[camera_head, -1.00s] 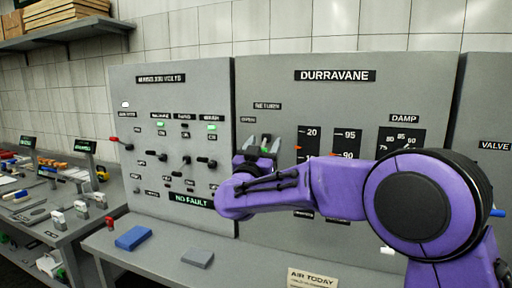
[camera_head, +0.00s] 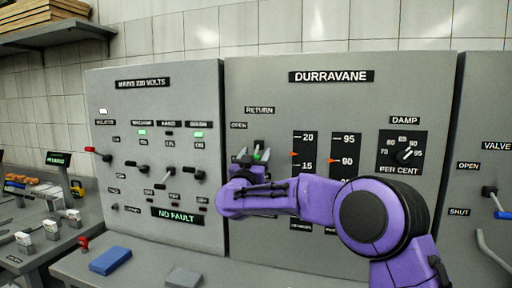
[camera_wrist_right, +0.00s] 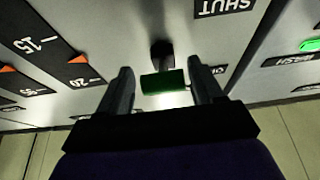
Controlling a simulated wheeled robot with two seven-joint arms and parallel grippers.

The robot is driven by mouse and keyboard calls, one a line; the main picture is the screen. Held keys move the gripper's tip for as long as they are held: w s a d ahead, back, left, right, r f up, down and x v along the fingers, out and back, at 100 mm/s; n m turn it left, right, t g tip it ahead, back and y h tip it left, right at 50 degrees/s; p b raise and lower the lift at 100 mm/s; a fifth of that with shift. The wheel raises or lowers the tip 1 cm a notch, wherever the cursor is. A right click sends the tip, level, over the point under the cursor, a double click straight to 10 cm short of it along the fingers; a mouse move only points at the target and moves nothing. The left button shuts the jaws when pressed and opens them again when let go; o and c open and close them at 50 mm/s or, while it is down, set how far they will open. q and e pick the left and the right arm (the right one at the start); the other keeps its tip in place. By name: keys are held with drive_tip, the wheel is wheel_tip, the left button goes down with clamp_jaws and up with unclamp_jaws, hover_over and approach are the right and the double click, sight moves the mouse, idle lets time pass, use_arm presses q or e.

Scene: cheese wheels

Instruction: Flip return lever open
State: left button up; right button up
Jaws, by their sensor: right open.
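The return lever, with a dark stem and a green grip (camera_wrist_right: 163,82), sticks out of the grey panel under the RETURN label (camera_head: 260,110). An OPEN label (camera_head: 238,126) is up and left of it in the head view. In the wrist view a SHUT label (camera_wrist_right: 225,6) is near its base. My right gripper (camera_head: 254,156) is at the lever, partly hiding it in the head view. In the wrist view its open fingers (camera_wrist_right: 161,78) are on either side of the green grip, with gaps showing. The lever's exact tilt is hard to tell. My left gripper is out of view.
Gauges with orange pointers (camera_head: 294,154) and a DAMP dial (camera_head: 404,154) are right of the lever. Several small switches (camera_head: 168,171) fill the left panel. A blue block (camera_head: 110,261) and a grey block (camera_head: 184,277) lie on the ledge. A valve lever (camera_head: 496,203) is at far right.

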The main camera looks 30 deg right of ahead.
drive_tip(key=shift+w+d+r, duration=0.25)
drive_tip(key=shift+w+d, duration=0.1)
drive_tip(key=shift+w, duration=0.3)
drive_tip(key=shift+s, duration=0.1)
drive_tip(key=shift+c, duration=0.7)
drive_tip(key=c, duration=0.8)
drive_tip(key=shift+r+p, duration=0.15)
drive_tip(key=shift+p, duration=0.35)
drive_tip(key=shift+c, duration=0.2)
wheel_tip(320, 180, up, 2)
drive_tip(key=g+y+p, duration=0.3)
drive_tip(key=p, duration=0.8)
drive_tip(key=shift+s+a+y+p, duration=0.1)
drive_tip(key=shift+a+y+p, duration=0.05)
drive_tip(key=shift+y+p, duration=0.25)
drive_tip(key=shift+g+y, duration=0.3)
drive_tip(key=shift+g, duration=0.1)
drive_tip(key=shift+r+y, duration=0.1)
drive_tip(key=shift+y, duration=0.3)
drive_tip(key=shift+r+g+y, duration=0.15)
drive_tip(key=shift+g+y, duration=0.55)
drive_tip(key=shift+w+d+r+g+y, duration=0.15)
drive_tip(key=shift+r+g+y, duration=0.15)
drive_tip(key=shift+g+y, duration=0.3)
drive_tip(key=shift+w+d+r+g+y, duration=0.1)
drive_tip(key=shift+r+g+y, duration=0.15)
drive_tip(key=shift+g+y, duration=0.35)
drive_tip(key=o, duration=1)
